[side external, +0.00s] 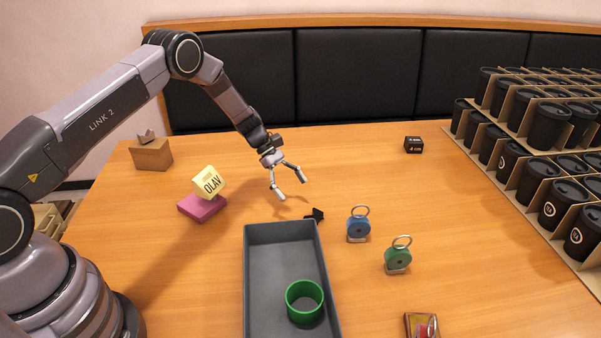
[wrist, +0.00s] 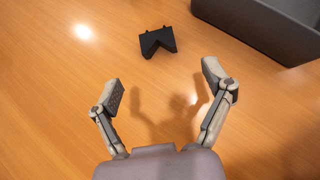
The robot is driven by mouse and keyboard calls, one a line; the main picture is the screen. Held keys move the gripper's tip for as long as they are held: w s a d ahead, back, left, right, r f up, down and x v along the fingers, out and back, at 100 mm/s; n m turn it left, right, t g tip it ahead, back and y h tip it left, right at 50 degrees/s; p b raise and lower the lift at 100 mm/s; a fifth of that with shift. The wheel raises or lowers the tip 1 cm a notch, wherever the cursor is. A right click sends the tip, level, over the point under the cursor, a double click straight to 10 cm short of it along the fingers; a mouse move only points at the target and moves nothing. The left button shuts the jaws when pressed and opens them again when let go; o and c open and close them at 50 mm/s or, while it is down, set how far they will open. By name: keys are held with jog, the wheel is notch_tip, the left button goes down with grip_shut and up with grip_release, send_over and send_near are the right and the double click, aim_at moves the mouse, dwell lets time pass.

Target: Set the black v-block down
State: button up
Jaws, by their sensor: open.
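The black v-block (side external: 315,214) lies on the wooden table, just beyond the far right corner of the grey tray. In the wrist view the v-block (wrist: 158,43) rests on the table ahead of the fingers, its V notch facing my gripper. My gripper (side external: 290,186) is open and empty, above the table and to the left of the v-block in the side view. In the wrist view both fingers of my gripper (wrist: 162,88) are spread wide with only bare table between them.
A yellow block (side external: 209,183) sits on a pink block (side external: 200,206) at left. Cup racks (side external: 540,150) fill the right.

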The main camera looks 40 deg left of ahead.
aim_at(314, 215)
jog(key=x, duration=0.8)
jog(key=shift+w+d+r, duration=0.1)
jog(key=shift+w+d, duration=0.05)
jog(key=shift+d, duration=0.15)
jog(key=c, duration=1.3)
